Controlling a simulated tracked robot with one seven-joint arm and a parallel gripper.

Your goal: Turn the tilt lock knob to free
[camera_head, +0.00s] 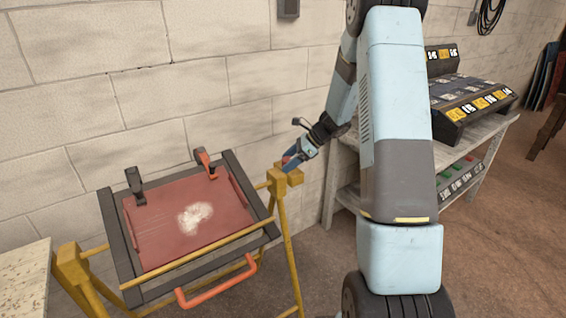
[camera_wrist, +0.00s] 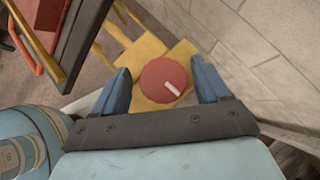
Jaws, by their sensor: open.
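The tilt lock knob (camera_wrist: 165,81) is a round red knob with a white pointer mark, on a yellow block of the stand. In the wrist view the white mark points toward the lower right. My gripper (camera_wrist: 164,84) is open, with one blue finger on each side of the knob. Gaps show between the fingers and the knob, so they look apart from it. In the head view my gripper (camera_head: 291,158) is at the right end of the yellow stand (camera_head: 285,240), and it mostly hides the knob there.
A dark frame (camera_head: 128,262) with a red panel (camera_head: 155,225), a whitish patch and an orange handle (camera_head: 218,284) sits tilted on the stand. A block wall (camera_head: 220,60) is close behind. A bench (camera_head: 465,145) with a control console (camera_head: 475,97) stands at the right.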

